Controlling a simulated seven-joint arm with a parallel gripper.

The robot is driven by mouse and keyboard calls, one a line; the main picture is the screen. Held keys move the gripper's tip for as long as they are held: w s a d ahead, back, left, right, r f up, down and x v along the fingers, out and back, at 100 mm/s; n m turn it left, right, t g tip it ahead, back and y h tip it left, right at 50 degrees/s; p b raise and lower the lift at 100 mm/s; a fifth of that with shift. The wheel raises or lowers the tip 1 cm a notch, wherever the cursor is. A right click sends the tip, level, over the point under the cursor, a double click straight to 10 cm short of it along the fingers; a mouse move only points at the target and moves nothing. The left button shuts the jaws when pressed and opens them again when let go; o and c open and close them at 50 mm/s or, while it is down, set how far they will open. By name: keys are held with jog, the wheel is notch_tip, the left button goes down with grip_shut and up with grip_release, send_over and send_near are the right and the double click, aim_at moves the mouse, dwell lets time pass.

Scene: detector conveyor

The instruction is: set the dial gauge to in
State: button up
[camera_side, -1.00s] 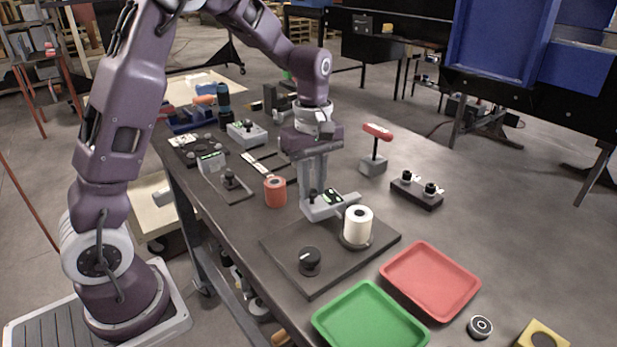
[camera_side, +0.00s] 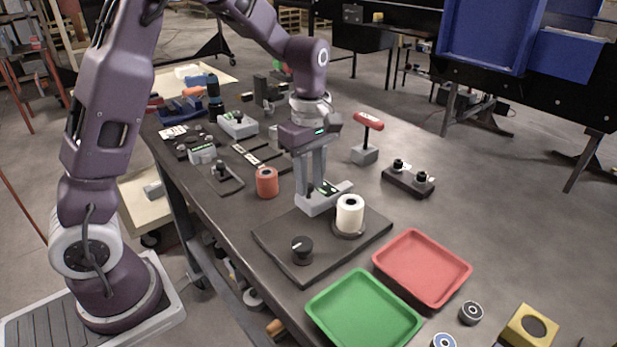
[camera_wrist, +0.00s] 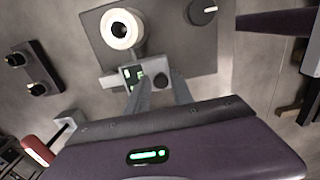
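A dark plate (camera_side: 275,234) on the bench carries a grey block (camera_side: 313,207) with a small green-lit face, a white cylinder (camera_side: 350,216) and a black round knob (camera_side: 302,250) with a white mark. I take the grey block to be the dial gauge; its reading is too small to tell. In the wrist view the block (camera_wrist: 111,81) has a small dark knob (camera_wrist: 160,82). My gripper (camera_side: 313,186) points down at the block. In the wrist view its fingers (camera_wrist: 162,84) stand apart on either side of the small knob; contact is not clear.
A red tray (camera_side: 425,262) and a green tray (camera_side: 365,312) lie in front. An orange-red cylinder (camera_side: 267,182) stands left of the plate. A red T-handle (camera_side: 368,121) on a grey base and a dark two-knob block (camera_side: 408,180) stand to the right. Bench beyond them is clear.

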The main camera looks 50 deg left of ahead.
jog(key=shift+o, duration=1)
jog(key=shift+a, duration=0.1)
notch_tip(320, 180, up, 7)
jog(key=shift+s+r, duration=0.1)
jog(key=s+d+r+m+t, duration=0.25)
jog(key=s+r+m, duration=0.35)
jog(key=s+m, duration=0.3)
jog(key=s+d+m+t, duration=0.1)
jog(key=s+m, duration=0.3)
jog(key=s, duration=0.3)
jog(key=s+d+f+m+t, duration=0.1)
jog(key=s+m+t, duration=0.1)
jog(key=s+m, duration=0.3)
jog(key=shift+s+f, duration=0.3)
jog(key=shift+s, duration=0.65)
